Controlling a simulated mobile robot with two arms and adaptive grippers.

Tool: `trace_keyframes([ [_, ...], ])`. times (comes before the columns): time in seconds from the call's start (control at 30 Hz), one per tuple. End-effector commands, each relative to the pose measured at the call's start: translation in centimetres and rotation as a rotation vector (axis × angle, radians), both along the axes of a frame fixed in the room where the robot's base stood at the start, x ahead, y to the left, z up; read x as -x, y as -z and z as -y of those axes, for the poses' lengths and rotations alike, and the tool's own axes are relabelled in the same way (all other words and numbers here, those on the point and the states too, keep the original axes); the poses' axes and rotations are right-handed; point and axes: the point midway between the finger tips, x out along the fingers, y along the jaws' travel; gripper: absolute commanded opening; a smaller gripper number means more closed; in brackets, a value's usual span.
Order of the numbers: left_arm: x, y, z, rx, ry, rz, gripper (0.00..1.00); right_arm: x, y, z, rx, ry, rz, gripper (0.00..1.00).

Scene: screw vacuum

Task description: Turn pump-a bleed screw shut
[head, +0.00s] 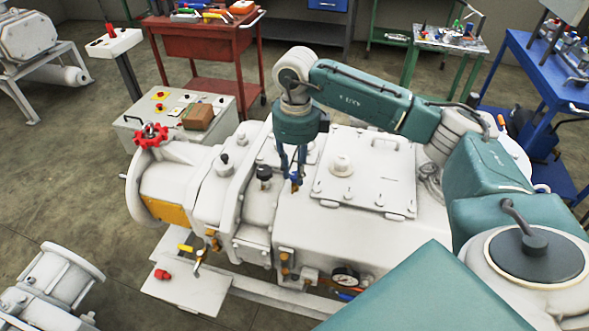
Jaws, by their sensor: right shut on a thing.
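The white pump (330,225) fills the middle of the view. My right arm comes in from the right and reaches over the pump's top. My right gripper (294,178) points straight down and is shut on a small bleed screw (295,186) on the pump's upper face, left of the flat cover plate. The screw shows blue and brass between the fingertips, and most of it is hidden by them. I cannot make out the angle of its head. My left gripper is out of view.
A black-topped fitting (264,172) stands close to the left of my gripper. A lidded plate with a handle (365,170) lies to the right. A red handwheel (150,135) is at the pump's left end. A grey control box (178,112) stands behind.

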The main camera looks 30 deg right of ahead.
Motion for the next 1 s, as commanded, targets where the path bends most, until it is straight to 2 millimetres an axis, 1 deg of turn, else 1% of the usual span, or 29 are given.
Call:
trace_keyframes([
  [0.03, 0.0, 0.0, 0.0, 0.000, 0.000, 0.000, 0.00, 0.2, 0.0, 0.5, 0.009, 0.006, -0.007, 0.00],
  [0.1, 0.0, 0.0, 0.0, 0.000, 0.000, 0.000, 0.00, 0.2, 0.0, 0.4, 0.009, 0.005, -0.008, 0.00],
  [0.13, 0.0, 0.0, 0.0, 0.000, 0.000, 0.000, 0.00, 0.2, 0.0, 0.4, 0.009, 0.005, -0.008, 0.28],
  [0.17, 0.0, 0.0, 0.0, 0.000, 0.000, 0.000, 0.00, 0.2, 0.0, 0.4, 0.009, 0.005, -0.008, 0.34],
  [0.2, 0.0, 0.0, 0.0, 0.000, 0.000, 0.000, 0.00, 0.2, 0.1, 0.4, 0.008, 0.005, -0.008, 0.42],
  [0.23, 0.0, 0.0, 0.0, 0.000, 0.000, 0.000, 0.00, 0.2, 0.1, 0.4, 0.008, 0.004, -0.008, 0.43],
  [0.47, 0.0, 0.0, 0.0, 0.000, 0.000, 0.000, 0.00, 0.2, 0.1, 0.2, 0.004, 0.000, -0.006, 0.43],
  [0.57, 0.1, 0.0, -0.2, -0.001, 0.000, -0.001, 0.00, 0.1, -0.3, 0.1, 0.003, 0.000, -0.004, 0.43],
  [0.67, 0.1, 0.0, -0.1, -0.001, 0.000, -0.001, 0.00, 0.0, -1.4, 0.1, 0.003, 0.000, -0.001, 0.43],
  [1.0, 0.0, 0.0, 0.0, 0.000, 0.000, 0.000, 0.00, 0.2, -8.5, 0.3, 0.003, 0.002, -0.001, 0.43],
])
